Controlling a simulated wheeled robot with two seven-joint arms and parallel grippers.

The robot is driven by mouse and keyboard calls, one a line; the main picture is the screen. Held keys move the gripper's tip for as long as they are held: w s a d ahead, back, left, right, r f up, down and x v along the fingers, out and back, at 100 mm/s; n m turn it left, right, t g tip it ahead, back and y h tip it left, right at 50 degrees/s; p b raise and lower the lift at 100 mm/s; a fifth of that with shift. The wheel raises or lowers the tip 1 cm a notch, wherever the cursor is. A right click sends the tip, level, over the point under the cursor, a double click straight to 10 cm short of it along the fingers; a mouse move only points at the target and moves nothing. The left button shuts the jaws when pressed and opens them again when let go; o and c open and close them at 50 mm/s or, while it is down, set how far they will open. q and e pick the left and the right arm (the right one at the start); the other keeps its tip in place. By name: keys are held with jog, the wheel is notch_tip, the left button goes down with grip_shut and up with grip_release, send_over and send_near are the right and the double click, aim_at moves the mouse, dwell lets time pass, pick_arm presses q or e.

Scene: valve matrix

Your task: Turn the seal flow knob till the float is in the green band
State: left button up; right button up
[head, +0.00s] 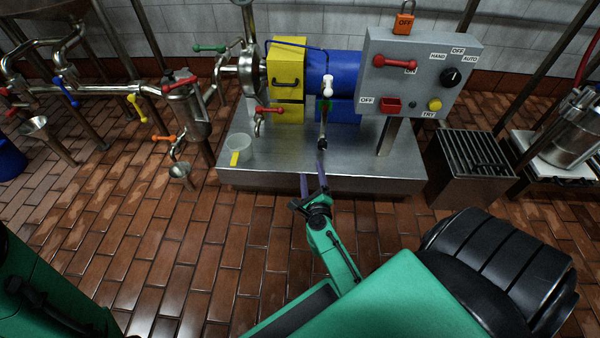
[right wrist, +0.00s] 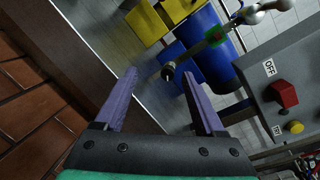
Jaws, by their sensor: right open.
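The seal flow knob (head: 322,145) is a small dark knob at the lower end of a thin flow meter in front of the blue motor. It also shows in the right wrist view (right wrist: 168,73). The meter's green band (head: 325,105) is near its top, and also shows in the right wrist view (right wrist: 216,35). I cannot make out the float. My right gripper (head: 312,174) has purple fingers spread open and empty. In the right wrist view the knob appears between the fingertips (right wrist: 160,77), apparently beyond them. My left gripper is out of view; only my left arm shows.
The meter stands over a steel plinth (head: 260,178). A grey control box (head: 415,80) with a red button (head: 391,104) and a black selector is to the right. A clear cup (head: 238,146) sits at the plinth's left. A grated box (head: 470,165) stands right.

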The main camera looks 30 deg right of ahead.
jog(key=s+a+r+n+g+y+p, duration=0.3)
jog(key=s+a+r+n+y+p, duration=0.4)
jog(key=n+p, duration=1)
jog(key=s+a+r+p, duration=0.1)
jog(key=a+p, duration=0.1)
jog(key=p, duration=0.7)
jog(key=shift+a+n+g+y, duration=0.15)
jog(key=shift+n+g+y, duration=0.15)
jog(key=shift+y, duration=0.1)
